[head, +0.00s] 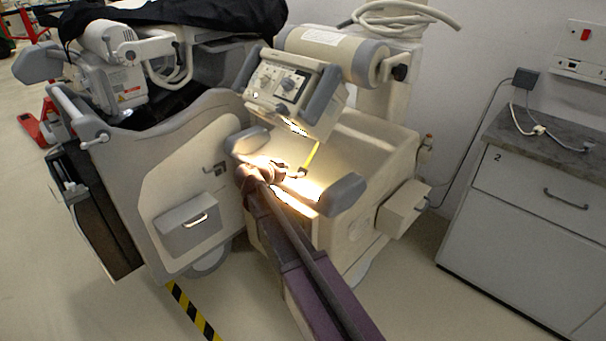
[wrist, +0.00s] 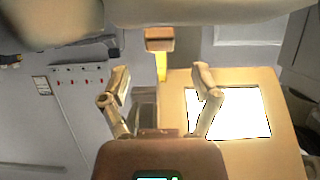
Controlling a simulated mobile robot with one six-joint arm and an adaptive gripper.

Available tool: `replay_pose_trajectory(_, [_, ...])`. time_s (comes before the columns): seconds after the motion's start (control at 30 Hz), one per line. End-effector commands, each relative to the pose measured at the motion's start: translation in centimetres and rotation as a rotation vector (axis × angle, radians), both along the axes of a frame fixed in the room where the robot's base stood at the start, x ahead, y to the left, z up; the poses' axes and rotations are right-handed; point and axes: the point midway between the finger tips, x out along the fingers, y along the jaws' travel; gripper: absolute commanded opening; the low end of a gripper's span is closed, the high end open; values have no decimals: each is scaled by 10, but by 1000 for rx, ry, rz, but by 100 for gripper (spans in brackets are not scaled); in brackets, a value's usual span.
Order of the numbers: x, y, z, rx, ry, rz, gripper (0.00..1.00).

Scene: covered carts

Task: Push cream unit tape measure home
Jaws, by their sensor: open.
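The cream unit (head: 375,150) is a wheeled cart with a control panel and a horizontal cylinder on top. A thin yellow tape (head: 313,156) shows below the control panel. In the wrist view the yellow tape (wrist: 161,66) runs down from a small brown-orange block (wrist: 159,40), ahead of my gripper and between the lines of its fingers. My gripper (wrist: 160,84) is open with nothing between its fingers. In the head view my gripper (head: 290,174) is over the cart's lit top, close to the tape's lower end. I cannot tell whether they touch.
The control panel (head: 290,85) overhangs the tape. Grey bumpers (head: 346,194) stick out at the cart's front. Another cart (head: 190,130) under black cloth (head: 200,17) stands close on the left. A grey cabinet (head: 540,210) is at right, with clear floor before it.

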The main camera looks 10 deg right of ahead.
Motion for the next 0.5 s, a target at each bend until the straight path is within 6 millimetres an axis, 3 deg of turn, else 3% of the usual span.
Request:
replay_pose_trajectory(0.3, [23,-32,-18,0,1,-2,80])
replay_pose_trajectory(0.5, [29,-40,-21,0,0,0,80])
